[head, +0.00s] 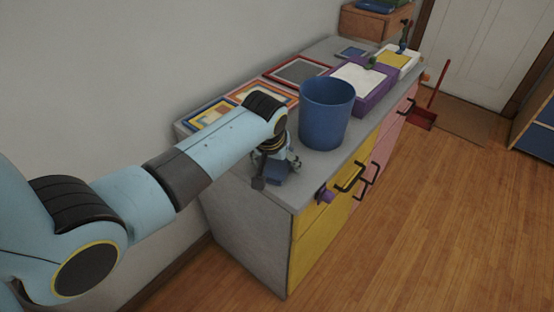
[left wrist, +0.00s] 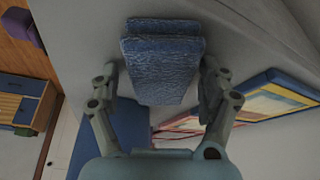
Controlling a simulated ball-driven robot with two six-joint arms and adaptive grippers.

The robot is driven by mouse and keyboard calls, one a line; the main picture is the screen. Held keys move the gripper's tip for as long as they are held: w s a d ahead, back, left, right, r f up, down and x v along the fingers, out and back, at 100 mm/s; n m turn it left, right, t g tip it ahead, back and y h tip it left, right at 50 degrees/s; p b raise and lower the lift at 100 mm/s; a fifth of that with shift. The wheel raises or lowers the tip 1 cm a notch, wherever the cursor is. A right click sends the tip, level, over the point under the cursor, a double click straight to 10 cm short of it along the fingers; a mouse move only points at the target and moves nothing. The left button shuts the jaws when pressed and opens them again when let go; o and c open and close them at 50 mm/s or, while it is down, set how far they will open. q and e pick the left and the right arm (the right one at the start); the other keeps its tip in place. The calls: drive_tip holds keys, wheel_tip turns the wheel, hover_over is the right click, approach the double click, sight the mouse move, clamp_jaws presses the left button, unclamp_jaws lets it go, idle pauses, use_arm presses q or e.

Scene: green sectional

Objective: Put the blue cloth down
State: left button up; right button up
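The blue cloth (head: 277,174) is a small folded blue bundle at the near end of the grey cabinet top (head: 312,178). My left gripper (head: 272,165) is right above and around it, pointing down. In the left wrist view the cloth (left wrist: 163,62) lies between the two spread fingers of my left gripper (left wrist: 160,75). The fingers stand wide apart, with a narrow gap visible on the left side; the right finger is very close to the cloth's edge. The cloth seems to rest on the grey surface. My right gripper is not in view.
A blue bin (head: 326,112) stands just behind and right of the cloth. Colourful framed pictures (head: 210,114) lie along the wall side. A purple box (head: 362,88) stands farther back. The yellow front (head: 318,222) has dark handles.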

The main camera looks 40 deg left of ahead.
use_arm(q)
drive_tip(key=shift+s+a, duration=0.1)
drive_tip(key=shift+r, duration=0.1)
drive_tip(key=shift+r, duration=0.4)
drive_tip(key=p+v, duration=0.2)
drive_tip(key=v, duration=0.9)
drive_tip(key=shift+s+r, duration=0.2)
drive_tip(key=shift+r, duration=0.05)
drive_tip(key=shift+f, duration=0.1)
